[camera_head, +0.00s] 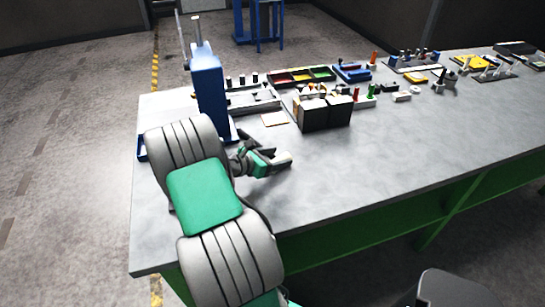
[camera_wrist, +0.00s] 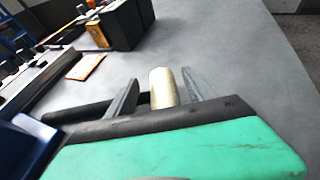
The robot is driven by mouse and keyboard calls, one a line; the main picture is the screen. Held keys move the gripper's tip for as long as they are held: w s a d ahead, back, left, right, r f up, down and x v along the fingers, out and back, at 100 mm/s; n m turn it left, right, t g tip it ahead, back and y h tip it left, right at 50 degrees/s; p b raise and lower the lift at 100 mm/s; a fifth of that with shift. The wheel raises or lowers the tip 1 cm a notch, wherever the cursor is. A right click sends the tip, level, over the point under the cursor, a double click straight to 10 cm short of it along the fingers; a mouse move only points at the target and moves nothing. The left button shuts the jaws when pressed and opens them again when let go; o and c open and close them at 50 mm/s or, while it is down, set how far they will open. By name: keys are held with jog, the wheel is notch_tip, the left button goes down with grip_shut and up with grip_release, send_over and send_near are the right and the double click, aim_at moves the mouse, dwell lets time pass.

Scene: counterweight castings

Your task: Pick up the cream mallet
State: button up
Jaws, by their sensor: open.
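The cream mallet (camera_wrist: 162,88) shows in the wrist view as a pale, rounded cylinder between my gripper's two grey fingers. A dark rod runs to its left behind the left finger; I cannot tell if it is the mallet's handle. My gripper (camera_wrist: 160,77) is open, with a finger on each side of the cream part and a visible gap at least on the right. In the head view my gripper (camera_head: 272,162) is low over the near left part of the table, and a pale end of the mallet (camera_head: 285,157) shows at its fingers. The lower part of the mallet is hidden.
A tall blue press (camera_head: 210,95) stands close to my arm at the table's left end. Black boxes (camera_head: 326,115) stand beyond my gripper, with an orange card (camera_head: 275,119) beside them. Trays and small parts line the back. The grey table (camera_head: 400,145) is clear to the right.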

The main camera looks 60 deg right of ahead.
aim_at(284, 154)
jog(key=x, duration=0.3)
jog(key=shift+d+f, duration=0.1)
jog(key=shift+d, duration=0.1)
jog(key=shift+s, duration=0.1)
grip_shut()
dwell(0.3)
dwell(0.8)
